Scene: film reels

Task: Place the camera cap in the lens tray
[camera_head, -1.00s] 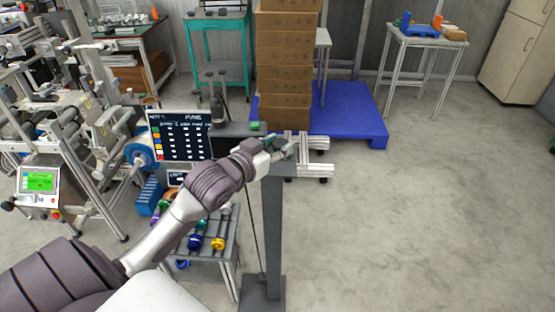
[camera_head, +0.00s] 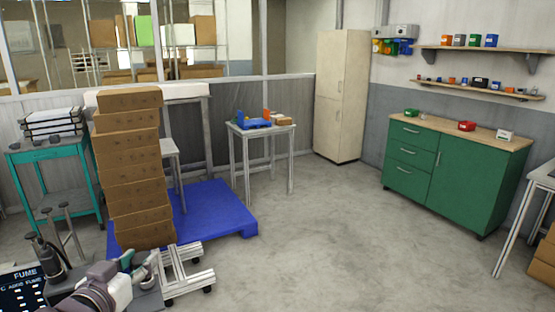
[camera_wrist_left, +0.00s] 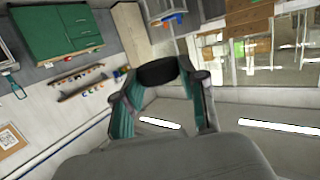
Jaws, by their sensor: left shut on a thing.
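A round black camera cap (camera_wrist_left: 157,71) is held between the fingertips of my left gripper (camera_wrist_left: 160,84), as the left wrist view shows. In the head view my left gripper (camera_head: 139,266) is at the lower left, above the end of a dark stand. The cap is too small to make out clearly there. I cannot tell for sure which container is the lens tray. Small green (camera_head: 411,112), red (camera_head: 466,126) and white (camera_head: 505,135) containers stand on the green cabinet (camera_head: 452,172). My right gripper is not in view.
Stacked cardboard boxes (camera_head: 131,180) stand on a blue pallet (camera_head: 222,205), with a white wheeled frame (camera_head: 187,277) in front. A small table (camera_head: 259,130) holds a blue tray (camera_head: 254,123). The floor (camera_head: 320,235) between these and the cabinet is clear.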

